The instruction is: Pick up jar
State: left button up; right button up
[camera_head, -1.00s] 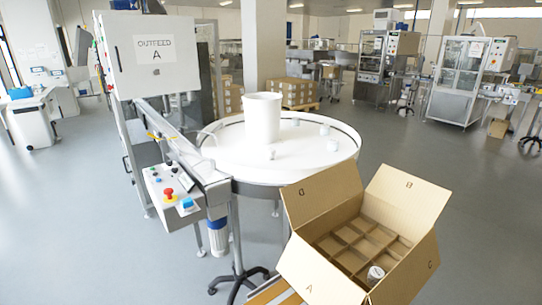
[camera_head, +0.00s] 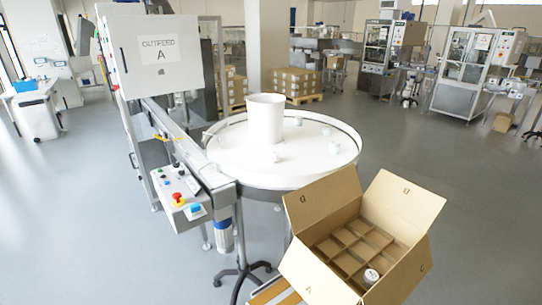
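Several small white jars stand on the round white turntable (camera_head: 240,157). One jar (camera_head: 273,157) is near its front middle, one jar (camera_head: 327,131) is near the right rim, and another jar (camera_head: 333,146) is close to that rim too. A further jar (camera_head: 371,275) sits in a front-right compartment of the open cardboard box (camera_head: 322,276), its white lid showing. Neither of my grippers is in view.
A tall white cylinder (camera_head: 265,119) stands in the middle of the turntable. A machine with an "OUTFEED A" panel (camera_head: 158,52) and a control box with a red button (camera_head: 178,199) stand at the left. The box has dividers and open flaps. Grey floor is clear at right.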

aim_at(273, 155)
jog(key=u, duration=1.95)
jog(key=i, duration=1.6)
jog(key=z, duration=2.65)
jog(key=k, duration=0.15)
jog(key=u, duration=0.7)
